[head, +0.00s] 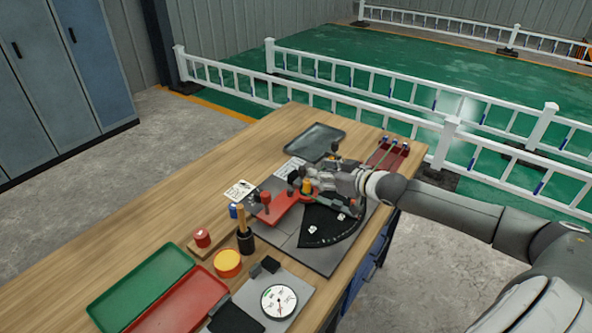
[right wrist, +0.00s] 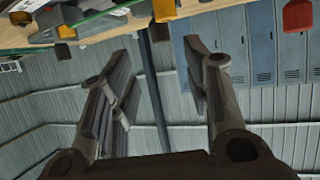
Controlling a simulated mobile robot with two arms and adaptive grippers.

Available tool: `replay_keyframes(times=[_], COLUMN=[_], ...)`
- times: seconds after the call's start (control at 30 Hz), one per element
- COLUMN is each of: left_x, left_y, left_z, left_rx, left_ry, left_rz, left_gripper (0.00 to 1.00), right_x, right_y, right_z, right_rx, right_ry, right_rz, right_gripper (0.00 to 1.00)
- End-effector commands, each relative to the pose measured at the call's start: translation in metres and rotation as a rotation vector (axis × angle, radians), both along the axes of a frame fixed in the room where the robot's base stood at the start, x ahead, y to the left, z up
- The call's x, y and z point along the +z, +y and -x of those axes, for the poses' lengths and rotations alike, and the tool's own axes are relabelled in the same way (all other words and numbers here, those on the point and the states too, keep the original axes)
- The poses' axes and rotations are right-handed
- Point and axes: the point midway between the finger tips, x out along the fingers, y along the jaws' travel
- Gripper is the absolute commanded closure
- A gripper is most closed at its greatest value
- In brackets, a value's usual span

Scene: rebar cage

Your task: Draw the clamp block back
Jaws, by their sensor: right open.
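A red block (head: 280,208) with a red knob (head: 266,197) sits on the dark plate of the bending fixture (head: 290,240); I take it for the clamp block, but the frames do not settle this. A yellow upright piece (head: 306,186) stands just right of it. My right gripper (head: 304,176) is over the fixture, close to these parts. In the right wrist view its two fingers (right wrist: 160,90) are spread wide with nothing between them. A yellow piece (right wrist: 164,10) and a red knob (right wrist: 298,15) show beyond the fingertips there. My left gripper is not in view.
A black scale sector (head: 328,226) lies on the fixture. A grey tray (head: 315,141) and a red rack with rods (head: 388,153) are at the back. Green (head: 140,285) and red (head: 182,304) trays, a yellow round piece (head: 228,263) and a dial gauge (head: 278,301) are in front.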

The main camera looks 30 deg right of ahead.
Motion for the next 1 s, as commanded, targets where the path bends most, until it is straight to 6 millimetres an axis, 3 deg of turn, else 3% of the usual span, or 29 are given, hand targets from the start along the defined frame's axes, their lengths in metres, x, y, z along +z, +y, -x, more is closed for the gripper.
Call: replay_keyframes(times=[0.2,0.3,0.43,0.7,1.0], left_x=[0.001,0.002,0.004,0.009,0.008], left_y=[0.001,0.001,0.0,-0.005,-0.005], left_z=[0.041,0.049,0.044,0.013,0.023], left_rx=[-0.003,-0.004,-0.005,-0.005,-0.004], left_ry=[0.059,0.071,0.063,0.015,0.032], left_rz=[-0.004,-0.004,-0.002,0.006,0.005], left_gripper=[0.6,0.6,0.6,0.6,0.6], right_x=[-0.003,-0.006,-0.011,-0.023,-0.035], right_y=[0.002,0.003,0.005,0.008,0.013], right_z=[-0.013,-0.021,-0.033,-0.058,-0.085], right_rx=[-0.002,0.0,-0.001,-0.001,0.001], right_ry=[-0.002,-0.002,-0.001,0.0,0.0], right_rz=[-0.004,-0.001,-0.002,-0.002,-0.002], right_gripper=[0.56,0.56,0.56,0.56,0.56])
